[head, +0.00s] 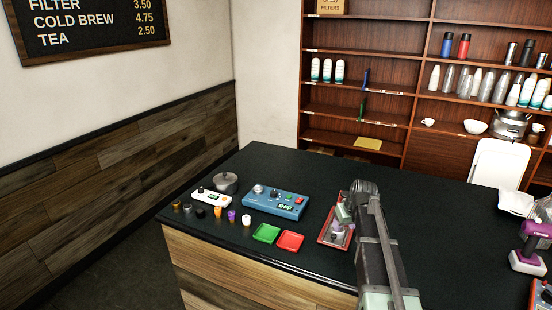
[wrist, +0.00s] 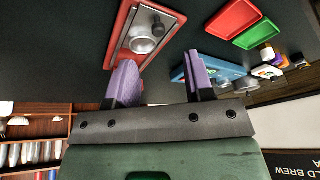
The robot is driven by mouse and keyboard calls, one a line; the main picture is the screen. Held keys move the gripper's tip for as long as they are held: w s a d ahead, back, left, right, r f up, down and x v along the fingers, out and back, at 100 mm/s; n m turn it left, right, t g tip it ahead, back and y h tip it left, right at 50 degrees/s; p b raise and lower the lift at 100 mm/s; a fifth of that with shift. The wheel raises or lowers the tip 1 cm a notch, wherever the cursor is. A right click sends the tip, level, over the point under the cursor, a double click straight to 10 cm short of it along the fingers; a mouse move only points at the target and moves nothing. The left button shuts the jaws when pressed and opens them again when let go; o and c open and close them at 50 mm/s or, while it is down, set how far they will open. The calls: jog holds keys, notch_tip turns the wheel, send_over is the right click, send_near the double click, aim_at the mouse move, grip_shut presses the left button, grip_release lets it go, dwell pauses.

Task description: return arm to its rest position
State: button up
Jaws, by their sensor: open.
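My arm reaches in from the bottom right of the head view. My gripper (head: 338,229) hangs over the red-rimmed tray (head: 322,240) on the dark counter. In the wrist view the two purple fingers of my gripper (wrist: 160,78) stand wide apart with nothing between them. The red tray (wrist: 122,25) shows beyond the fingertips, apart from them, with a round silver part (wrist: 143,40) and a small dark knob (wrist: 157,28) on it. In the head view my gripper hides some of the tray.
A blue control box (head: 275,203), a white control box (head: 211,197), a grey pot (head: 225,182), a green tray (head: 266,233) and a red tray (head: 290,241) sit left of my arm. A purple-and-white device (head: 533,245) stands at right. The counter behind my arm looks clear.

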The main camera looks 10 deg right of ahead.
jog(key=s+a+f+g+b, duration=0.1)
jog(key=s+a+g, duration=0.1)
jog(key=s+a, duration=0.7)
jog(key=s+a+f+g+b, duration=0.1)
jog(key=s+a+f+g, duration=0.1)
jog(key=s+a, duration=0.7)
jog(key=s, duration=0.4)
jog(key=shift+s+a+m+h, duration=0.25)
jog(key=shift+a+m+h, duration=0.15)
